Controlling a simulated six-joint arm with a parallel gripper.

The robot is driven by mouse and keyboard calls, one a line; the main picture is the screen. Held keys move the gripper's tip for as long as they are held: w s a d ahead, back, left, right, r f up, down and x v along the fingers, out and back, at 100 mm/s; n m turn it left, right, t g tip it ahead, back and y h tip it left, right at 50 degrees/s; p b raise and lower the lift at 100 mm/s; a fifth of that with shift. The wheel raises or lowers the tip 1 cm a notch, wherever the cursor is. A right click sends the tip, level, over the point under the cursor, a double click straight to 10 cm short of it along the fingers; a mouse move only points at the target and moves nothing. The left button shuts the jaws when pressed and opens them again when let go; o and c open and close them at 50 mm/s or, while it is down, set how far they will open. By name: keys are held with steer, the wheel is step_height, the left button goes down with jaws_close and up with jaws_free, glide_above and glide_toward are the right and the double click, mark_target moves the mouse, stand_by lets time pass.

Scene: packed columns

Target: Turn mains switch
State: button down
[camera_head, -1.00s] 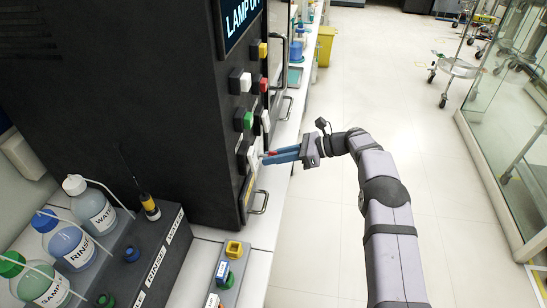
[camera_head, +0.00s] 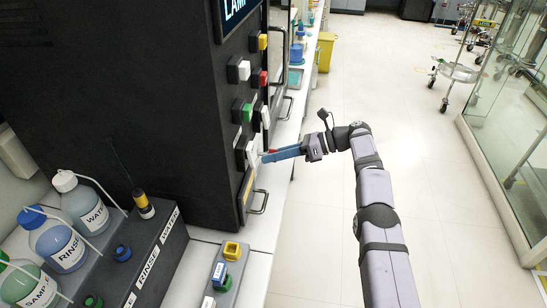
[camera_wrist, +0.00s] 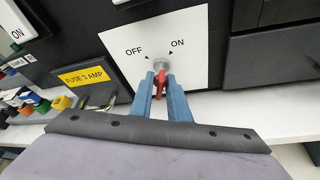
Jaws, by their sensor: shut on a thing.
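The mains switch (camera_wrist: 160,80) is a red handle on a round metal shaft, on a white plate (camera_wrist: 187,45) marked OFF at left and ON at right. My gripper (camera_wrist: 161,82), with blue fingers, is shut on the red handle. The handle points mostly down toward the camera, its far end between the fingers. In the head view my gripper (camera_head: 268,156) reaches in from the right to the front panel of the black cabinet (camera_head: 150,90). The switch itself is mostly hidden there by the fingers.
Colored push buttons (camera_head: 262,78) line the panel above the switch. A yellow "FUSE 3 AMP" label (camera_wrist: 84,77) is left of the plate.

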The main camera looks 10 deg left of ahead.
steer(key=shift+r, duration=0.1)
steer(key=c, duration=1.9)
jaws_free()
steer(key=shift+w+r+n+t+p, duration=0.15)
steer(key=shift+n+t+p, duration=0.2)
steer(key=shift+p, duration=1.1)
steer(key=shift+p, duration=0.3)
